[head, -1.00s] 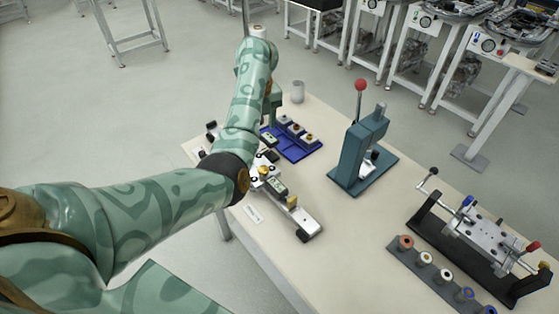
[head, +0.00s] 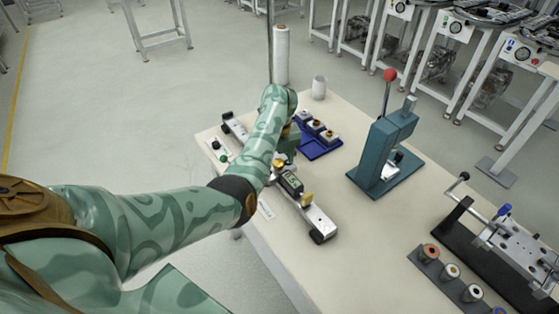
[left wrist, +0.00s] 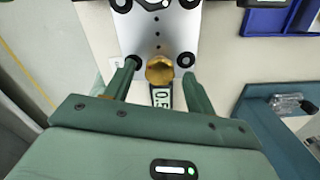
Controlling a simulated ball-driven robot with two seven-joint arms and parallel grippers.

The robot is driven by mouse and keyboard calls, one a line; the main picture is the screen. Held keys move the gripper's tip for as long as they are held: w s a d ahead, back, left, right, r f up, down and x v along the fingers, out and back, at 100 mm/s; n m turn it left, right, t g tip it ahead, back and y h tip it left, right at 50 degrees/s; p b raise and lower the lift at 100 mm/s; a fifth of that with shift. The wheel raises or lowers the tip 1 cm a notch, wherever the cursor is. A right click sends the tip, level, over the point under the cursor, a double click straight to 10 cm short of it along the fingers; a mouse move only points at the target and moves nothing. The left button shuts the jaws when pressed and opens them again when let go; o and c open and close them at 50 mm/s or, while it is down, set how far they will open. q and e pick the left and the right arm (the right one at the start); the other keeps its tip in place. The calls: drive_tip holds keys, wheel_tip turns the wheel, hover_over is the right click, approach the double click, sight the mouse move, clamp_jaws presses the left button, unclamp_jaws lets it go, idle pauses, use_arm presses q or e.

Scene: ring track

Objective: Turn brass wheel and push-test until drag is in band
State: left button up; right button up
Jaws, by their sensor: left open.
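A silver rail device lies on the table in the head view (head: 318,217), with a small digital display (head: 291,184) on it. A brass wheel (left wrist: 160,69) shows in the left wrist view on the silver plate, just above the display (left wrist: 162,97). The visible part of the display reads about 0.5; the rest is hidden by my gripper. My left gripper (left wrist: 160,72) is open, with one finger on each side of the brass wheel and gaps on both sides. My right gripper is not in view.
A blue tray (head: 321,151) with small parts lies beyond the device. A teal press (head: 385,150) with a red-knobbed lever stands to the right. A dark rack (head: 430,262) of spools and a clamp fixture (head: 500,235) are at the right. The table between is clear.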

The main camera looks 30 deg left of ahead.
use_arm(q)
drive_tip(key=c, duration=1)
drive_tip(key=shift+o, duration=0.2)
drive_tip(key=shift+m, duration=0.3)
drive_tip(key=m+p, duration=0.1)
drive_tip(key=m, duration=0.2)
drive_tip(key=shift+p, duration=0.3)
drive_tip(key=shift+m+p, duration=0.3)
drive_tip(key=shift+m, duration=0.9)
